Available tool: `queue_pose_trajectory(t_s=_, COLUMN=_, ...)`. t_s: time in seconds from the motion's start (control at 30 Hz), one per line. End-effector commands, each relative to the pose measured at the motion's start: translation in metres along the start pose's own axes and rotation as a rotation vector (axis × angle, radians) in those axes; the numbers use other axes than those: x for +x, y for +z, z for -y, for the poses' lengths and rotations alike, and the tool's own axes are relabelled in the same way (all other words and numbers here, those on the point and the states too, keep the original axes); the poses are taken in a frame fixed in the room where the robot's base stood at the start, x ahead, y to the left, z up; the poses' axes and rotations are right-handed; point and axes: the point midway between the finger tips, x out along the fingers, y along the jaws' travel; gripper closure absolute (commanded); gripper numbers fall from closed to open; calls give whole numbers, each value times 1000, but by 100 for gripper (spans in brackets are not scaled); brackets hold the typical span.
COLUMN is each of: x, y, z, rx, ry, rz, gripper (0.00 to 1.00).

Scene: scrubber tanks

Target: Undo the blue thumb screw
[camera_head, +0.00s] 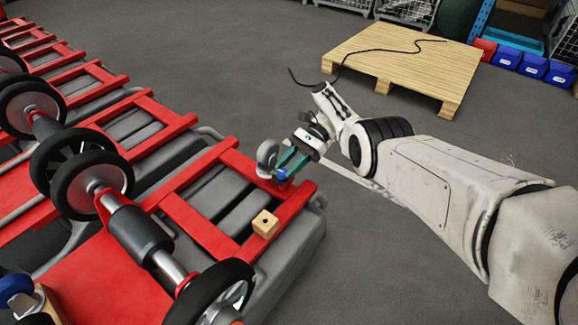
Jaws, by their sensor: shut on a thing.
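The blue thumb screw (282,174) shows as a small blue patch at the right end of the red frame (205,228). My gripper (284,171) reaches down to it from the upper right, with its teal fingers shut on it. The fingers hide most of the screw, so I cannot tell how far it is turned or whether it sits in the frame.
A wooden block (264,223) with a dark hole is on the frame near my gripper. Wheels on an axle (145,240) lie to the left, over grey tanks (275,265). A wooden pallet (400,62) with a black cable stands behind; grey floor is clear between.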

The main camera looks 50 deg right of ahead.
Motion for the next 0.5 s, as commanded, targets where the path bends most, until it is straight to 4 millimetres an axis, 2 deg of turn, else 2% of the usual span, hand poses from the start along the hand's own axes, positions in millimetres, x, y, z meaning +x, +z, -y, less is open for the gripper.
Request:
queue_pose_trajectory(t_s=0.17, x=2, y=-1, z=1, rx=1, ry=-1, rz=-1, gripper=98)
queue_pose_trajectory(t_s=0.2, x=2, y=-1, z=1, rx=1, ry=-1, rz=-1, gripper=67)
queue_pose_trajectory(t_s=0.47, x=0, y=0, z=0, rx=1, ry=-1, rz=0, gripper=42)
queue_pose_trajectory(t_s=0.5, x=0, y=0, z=0, rx=1, ry=-1, rz=0, gripper=42)
